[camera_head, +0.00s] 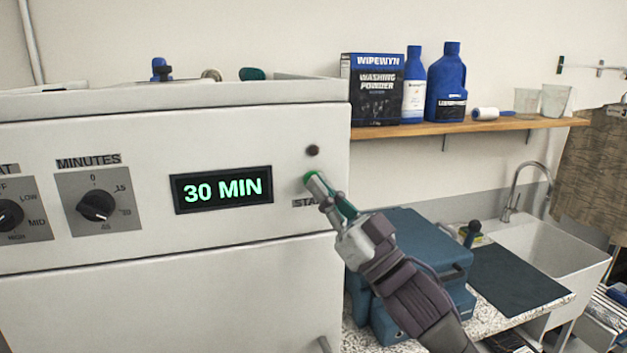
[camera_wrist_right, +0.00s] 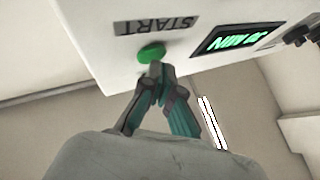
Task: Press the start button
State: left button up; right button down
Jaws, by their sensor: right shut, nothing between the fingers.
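The green start button (camera_head: 309,175) is on the right part of the white machine's front panel, above a label partly hidden by my gripper. The display (camera_head: 222,189) reads 30 MIN in green. My left gripper is not in view.
The minutes knob (camera_head: 95,205) is left of the display. A small dark round part (camera_head: 312,151) sits above the button. A wooden shelf (camera_head: 460,127) holds washing powder and bottles; a sink (camera_head: 560,248) is at right.

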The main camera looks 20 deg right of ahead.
jog(key=shift+w, duration=0.35)
dwell(0.6)
jog(key=shift+s, duration=0.8)
jog(key=s, duration=0.5)
jog(key=shift+d, duration=0.1)
dwell(0.3)
dwell(0.4)
